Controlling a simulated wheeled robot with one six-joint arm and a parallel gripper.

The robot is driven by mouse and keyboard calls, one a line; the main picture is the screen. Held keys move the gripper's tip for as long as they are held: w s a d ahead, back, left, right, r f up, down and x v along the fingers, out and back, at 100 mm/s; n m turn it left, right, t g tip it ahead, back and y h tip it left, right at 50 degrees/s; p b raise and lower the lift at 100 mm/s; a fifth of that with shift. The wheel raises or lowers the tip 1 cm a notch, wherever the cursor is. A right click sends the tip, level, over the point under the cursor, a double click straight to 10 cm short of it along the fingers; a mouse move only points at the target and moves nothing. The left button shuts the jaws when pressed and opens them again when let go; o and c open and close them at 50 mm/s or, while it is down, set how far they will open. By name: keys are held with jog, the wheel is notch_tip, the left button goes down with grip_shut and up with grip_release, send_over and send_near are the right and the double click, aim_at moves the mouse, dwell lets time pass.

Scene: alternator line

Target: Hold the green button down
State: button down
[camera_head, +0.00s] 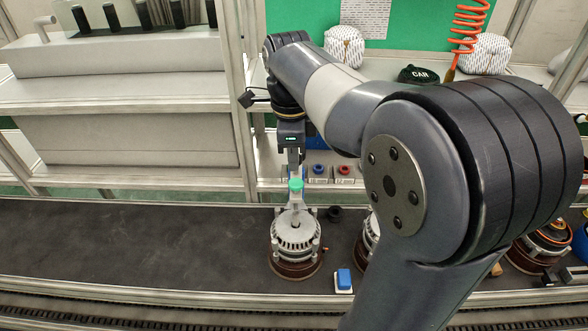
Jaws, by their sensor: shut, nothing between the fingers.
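A green round cap (296,185), which looks like the green button, shows at the lower end of my gripper. My gripper (294,174) points down and is shut and empty. Its tips overlap the cap in this view, so I cannot tell whether they touch it or whether it is pressed. Just below the cap, a pale upright part overlaps the top of a grey alternator (296,235) on the dark belt. A blue button (318,168) and a red button (344,170) sit to the right of my gripper.
The dark belt (130,240) is clear on the left. A blue-topped box (344,280) lies near its front edge. Another alternator (541,249) stands at the right. A metal post (240,110) rises left of my gripper. An orange coiled hose (468,35) hangs at the back right.

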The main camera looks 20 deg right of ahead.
aim_at(294, 182)
jog(key=shift+f, duration=1.95)
jog(key=shift+s+f+b, duration=0.15)
jog(key=shift+f+b, duration=0.15)
jog(key=shift+f, duration=0.75)
jog(key=shift+d+r, duration=0.1)
